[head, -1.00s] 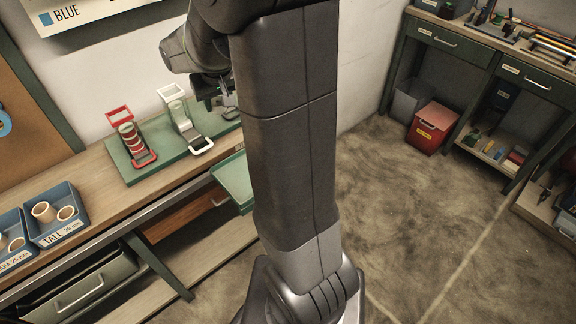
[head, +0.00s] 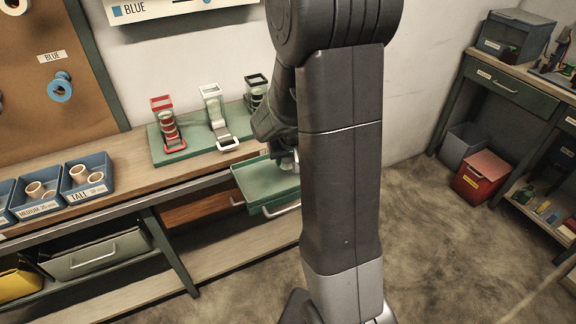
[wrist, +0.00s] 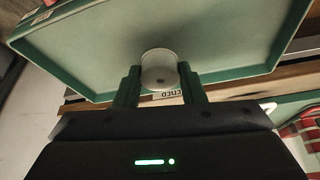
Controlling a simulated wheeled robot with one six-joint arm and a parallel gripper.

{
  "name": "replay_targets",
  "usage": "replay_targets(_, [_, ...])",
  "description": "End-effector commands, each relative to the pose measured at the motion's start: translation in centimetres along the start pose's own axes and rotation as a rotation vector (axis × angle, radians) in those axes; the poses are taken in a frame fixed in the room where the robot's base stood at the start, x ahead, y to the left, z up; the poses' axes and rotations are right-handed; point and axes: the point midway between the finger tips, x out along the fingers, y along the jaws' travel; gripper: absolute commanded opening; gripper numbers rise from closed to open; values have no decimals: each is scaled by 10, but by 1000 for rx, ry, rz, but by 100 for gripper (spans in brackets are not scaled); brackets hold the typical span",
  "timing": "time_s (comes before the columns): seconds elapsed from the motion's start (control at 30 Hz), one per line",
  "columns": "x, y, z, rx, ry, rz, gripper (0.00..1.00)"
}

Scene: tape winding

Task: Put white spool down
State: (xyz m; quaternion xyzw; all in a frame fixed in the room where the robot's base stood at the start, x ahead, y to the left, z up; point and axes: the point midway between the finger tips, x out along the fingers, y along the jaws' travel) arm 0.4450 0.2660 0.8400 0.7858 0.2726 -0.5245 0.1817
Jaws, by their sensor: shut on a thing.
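The white spool (wrist: 160,62) shows end-on between the two dark green fingers of my gripper (wrist: 160,74) in the wrist view. The fingers are shut on its sides. Behind it is the floor of the green tray (wrist: 85,55). I cannot tell whether the spool touches the tray. In the head view the green tray (head: 255,177) sticks out in front of the bench, and my gripper (head: 287,162) is low over its back right part. My own arm hides part of the tray and most of the spool there.
Red, white (head: 213,108) and black stands sit on a green board (head: 198,147) on the bench, behind the tray. Blue bins (head: 103,180) of cores stand at left. A blue spool (head: 60,88) hangs on the pegboard. Open floor lies at right.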

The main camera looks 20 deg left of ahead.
Motion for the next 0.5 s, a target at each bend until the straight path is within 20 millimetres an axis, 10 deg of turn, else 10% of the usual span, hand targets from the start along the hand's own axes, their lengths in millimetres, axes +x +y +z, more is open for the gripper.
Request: replay_targets(0.5, [25,0,10,-1,0,0,15])
